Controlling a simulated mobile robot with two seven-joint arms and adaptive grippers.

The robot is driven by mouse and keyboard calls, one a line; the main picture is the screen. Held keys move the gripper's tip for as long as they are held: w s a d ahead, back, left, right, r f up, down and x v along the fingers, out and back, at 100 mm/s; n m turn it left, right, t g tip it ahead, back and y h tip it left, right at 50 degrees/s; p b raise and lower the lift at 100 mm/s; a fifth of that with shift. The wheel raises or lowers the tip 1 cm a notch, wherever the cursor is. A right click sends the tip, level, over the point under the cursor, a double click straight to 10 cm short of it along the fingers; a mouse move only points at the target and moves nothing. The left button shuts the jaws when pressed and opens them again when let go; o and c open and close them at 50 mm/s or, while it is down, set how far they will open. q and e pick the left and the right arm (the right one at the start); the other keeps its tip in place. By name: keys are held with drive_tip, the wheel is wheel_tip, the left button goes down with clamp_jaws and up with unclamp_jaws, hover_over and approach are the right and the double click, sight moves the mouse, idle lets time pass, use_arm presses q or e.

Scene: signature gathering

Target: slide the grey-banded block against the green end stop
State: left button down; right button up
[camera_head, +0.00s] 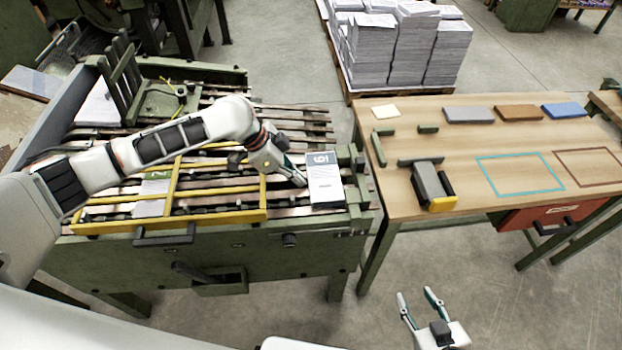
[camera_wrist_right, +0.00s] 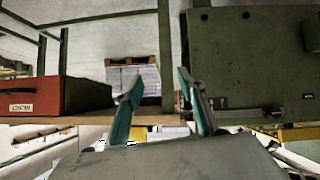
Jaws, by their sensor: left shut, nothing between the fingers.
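The grey-banded block (camera_head: 325,185) is a white stack with a dark grey band carrying a number at its far end. It lies on the slatted bed near the right end of the green machine. The green end stop (camera_head: 358,163) stands just right of it; a narrow gap seems to show between them. My left gripper (camera_head: 301,180) is shut and empty, low at the block's left side; I cannot tell whether its tips touch it. My right gripper (camera_head: 418,298) is open and empty, low in front of the machine; its spread fingers show in the right wrist view (camera_wrist_right: 158,82).
A yellow frame (camera_head: 170,220) lies across the slats left of the block. The wooden table (camera_head: 450,150) at the right holds a grey and yellow tool (camera_head: 432,186), coloured pads and outlined areas. A red drawer (camera_head: 540,217) hangs below it. Paper stacks (camera_head: 400,45) stand behind.

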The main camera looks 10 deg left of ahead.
use_arm(q)
drive_tip(key=shift+s+a, duration=0.15)
drive_tip(key=shift+a, duration=0.35)
use_arm(e)
drive_tip(key=shift+w+r, duration=0.1)
drive_tip(key=shift+r, duration=0.4)
use_arm(q)
wheel_tip(320, 180, up, 7)
drive_tip(key=p, duration=0.8)
use_arm(e)
wheel_tip(320, 180, up, 6)
drive_tip(key=shift+d, duration=0.3)
drive_tip(key=shift+a+r, duration=0.15)
